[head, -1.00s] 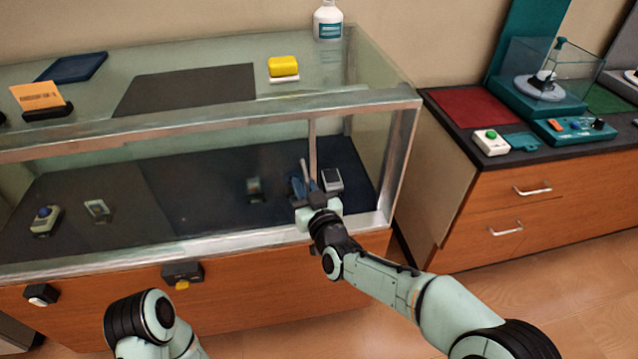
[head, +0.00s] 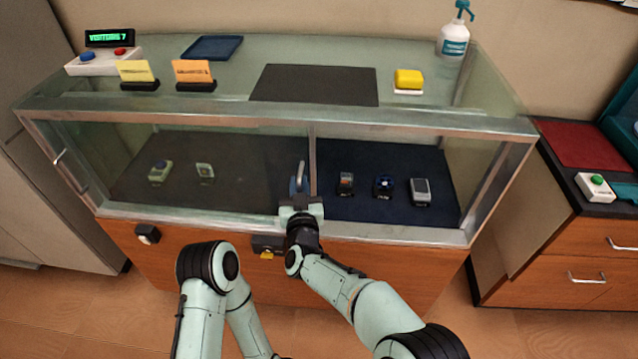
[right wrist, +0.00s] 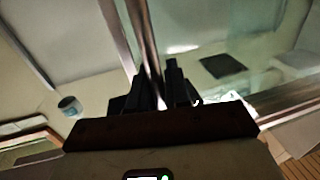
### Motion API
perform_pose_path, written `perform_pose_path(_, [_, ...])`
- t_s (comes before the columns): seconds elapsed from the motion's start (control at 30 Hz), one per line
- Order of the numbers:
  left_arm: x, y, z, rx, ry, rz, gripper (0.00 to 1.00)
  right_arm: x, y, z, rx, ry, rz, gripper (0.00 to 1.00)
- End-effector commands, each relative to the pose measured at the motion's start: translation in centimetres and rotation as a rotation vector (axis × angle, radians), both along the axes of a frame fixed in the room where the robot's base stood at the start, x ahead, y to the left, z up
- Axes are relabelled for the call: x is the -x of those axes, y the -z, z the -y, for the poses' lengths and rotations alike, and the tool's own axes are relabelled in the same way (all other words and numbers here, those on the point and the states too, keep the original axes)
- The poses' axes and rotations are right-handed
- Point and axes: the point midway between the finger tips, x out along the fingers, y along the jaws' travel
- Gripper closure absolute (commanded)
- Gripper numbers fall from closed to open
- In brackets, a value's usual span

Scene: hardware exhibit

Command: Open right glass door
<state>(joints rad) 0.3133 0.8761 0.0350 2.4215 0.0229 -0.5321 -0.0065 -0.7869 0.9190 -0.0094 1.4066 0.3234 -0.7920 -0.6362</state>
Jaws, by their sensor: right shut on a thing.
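The right glass door is a sliding pane with an upright metal edge (head: 312,165) near the middle of the display case. The case's right part, to the right of that edge, looks uncovered. My right gripper (head: 299,196) is at the case's lower front, just left of the edge, and shut on the door's upright handle (head: 298,178). In the right wrist view, the dark fingers (right wrist: 153,92) close around a shiny metal bar. The fingers partly hide the handle. My left arm shows at the lower left; its gripper is out of view.
Several small devices stand inside, including a grey one (head: 421,191) at right. A yellow block (head: 408,79) and a pump bottle (head: 455,40) stand on the glass top. A wooden drawer cabinet (head: 560,260) is close on the right.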

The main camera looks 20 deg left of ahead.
Motion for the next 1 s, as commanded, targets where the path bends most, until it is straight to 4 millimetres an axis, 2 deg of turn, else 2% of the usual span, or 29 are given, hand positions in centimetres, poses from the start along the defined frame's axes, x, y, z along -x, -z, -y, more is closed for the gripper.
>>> perform_pose_path(0.13, [0.41, -0.27, 0.19, 0.005, 0.004, -0.011, 0.57, 0.32, 0.06, -0.88, 0.001, -0.001, 0.000, 1.00])
perform_pose_path(0.5, [0.48, -0.27, 0.21, 0.005, 0.005, -0.013, 0.57, 0.32, 0.12, -0.96, 0.000, 0.000, -0.001, 1.00])
perform_pose_path(0.53, [0.48, -0.27, 0.21, 0.005, 0.005, -0.013, 0.57, 0.31, 0.12, -0.95, 0.000, 0.000, -0.001, 0.76])
perform_pose_path(0.57, [0.47, -0.27, 0.20, 0.005, 0.005, -0.013, 0.57, 0.31, 0.11, -0.95, 0.000, 0.000, -0.001, 0.66])
perform_pose_path(0.6, [0.47, -0.27, 0.20, 0.005, 0.005, -0.013, 0.57, 0.30, 0.10, -0.94, 0.000, 0.000, -0.001, 0.62])
perform_pose_path(1.0, [0.50, -0.36, 0.21, 0.006, 0.005, -0.014, 0.57, 0.83, 0.00, -0.61, 0.000, 0.000, -0.001, 0.62])
